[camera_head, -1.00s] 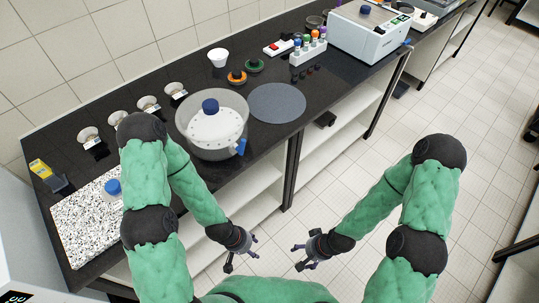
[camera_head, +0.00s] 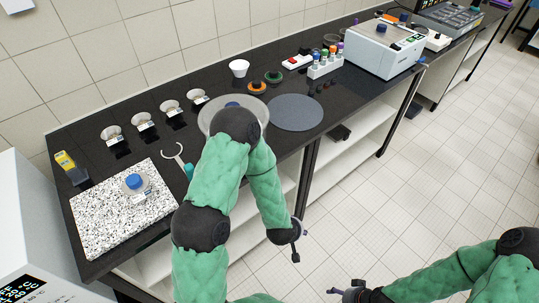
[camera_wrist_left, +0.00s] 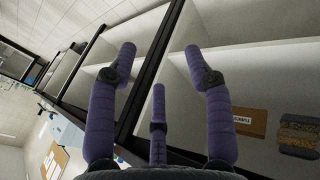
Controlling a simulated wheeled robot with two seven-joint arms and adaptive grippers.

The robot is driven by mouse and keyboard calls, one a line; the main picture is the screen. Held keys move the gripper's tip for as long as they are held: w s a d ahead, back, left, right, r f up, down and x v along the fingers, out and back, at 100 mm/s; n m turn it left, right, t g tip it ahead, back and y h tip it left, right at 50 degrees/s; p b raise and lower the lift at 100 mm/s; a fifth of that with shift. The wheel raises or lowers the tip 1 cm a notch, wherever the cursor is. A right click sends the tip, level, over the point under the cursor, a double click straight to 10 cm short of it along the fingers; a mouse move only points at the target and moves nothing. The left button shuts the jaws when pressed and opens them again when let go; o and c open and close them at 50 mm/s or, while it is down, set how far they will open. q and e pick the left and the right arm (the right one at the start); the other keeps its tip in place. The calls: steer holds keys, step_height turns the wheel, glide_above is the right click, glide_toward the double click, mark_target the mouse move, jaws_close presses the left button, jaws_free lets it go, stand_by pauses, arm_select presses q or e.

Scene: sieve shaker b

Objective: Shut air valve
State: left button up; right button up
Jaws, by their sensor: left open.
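A clear glass desiccator (camera_head: 207,113) stands on the black bench, largely hidden behind my left arm. Part of its blue top knob (camera_head: 232,104) shows over my elbow. The blue valve on its side is hidden behind the arm. My left gripper (camera_head: 296,243) hangs in front of the bench, below the worktop and apart from everything. In the left wrist view its purple fingers (camera_wrist_left: 160,62) are spread and empty, facing the white shelves. My right gripper (camera_head: 345,291) is low at the bottom edge, over the floor; its jaw state is unclear.
A speckled slab (camera_head: 95,230) carries a blue-capped jar (camera_head: 134,182). A teal-handled tool (camera_head: 188,170), small bowls (camera_head: 112,133) and a grey round mat (camera_head: 294,112) lie on the bench. A tube rack (camera_head: 325,66) and white machine (camera_head: 383,46) stand further right.

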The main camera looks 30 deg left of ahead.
arm_select(q)
steer(key=w+a+r+n+t+y+b, duration=0.4)
steer(key=w+a+r+n+t+y, duration=0.15)
steer(key=w+r+n, duration=0.5)
steer(key=s+a+r+n+y+b, duration=0.1)
steer(key=s+r+n+y, duration=0.25)
steer(key=n, duration=0.35)
steer(key=s+a+r+n+g+y+b, duration=0.1)
steer(key=s+a+r+n+y+b, duration=0.15)
steer(key=r+n, duration=0.35)
steer(key=s+a+r+n+y+b, duration=0.15)
steer(key=r+n+y, duration=0.25)
steer(key=n, duration=0.4)
steer(key=x, duration=1)
steer(key=shift+w+d+f+b, duration=0.15)
steer(key=shift+f+b, duration=0.15)
steer(key=shift+b, duration=0.1)
jaws_close()
